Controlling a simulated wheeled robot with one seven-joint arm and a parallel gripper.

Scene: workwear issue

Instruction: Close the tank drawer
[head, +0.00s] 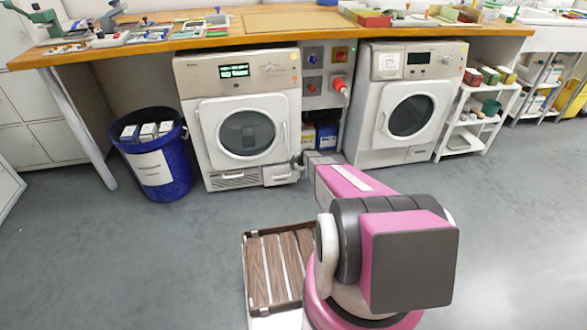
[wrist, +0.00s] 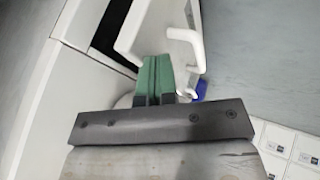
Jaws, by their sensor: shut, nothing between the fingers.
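The tank drawer (head: 279,175) is the white box at the lower right of the left dryer (head: 243,120) in the head view. It stands out from the dryer's front. In the wrist view the tank drawer (wrist: 136,28) shows its white front with a bracket handle, and a dark gap lies between it and the dryer body. My gripper (head: 298,160) is by the drawer's right end in the head view. In the wrist view my gripper (wrist: 153,65) has its green fingers together, empty, close beside the drawer front. I cannot tell whether they touch it.
A blue bin (head: 157,160) with boxes stands left of the dryer. A second dryer (head: 404,105) and a white shelf (head: 475,115) stand to the right under the wooden worktop (head: 272,22). The grey floor in front is mostly clear.

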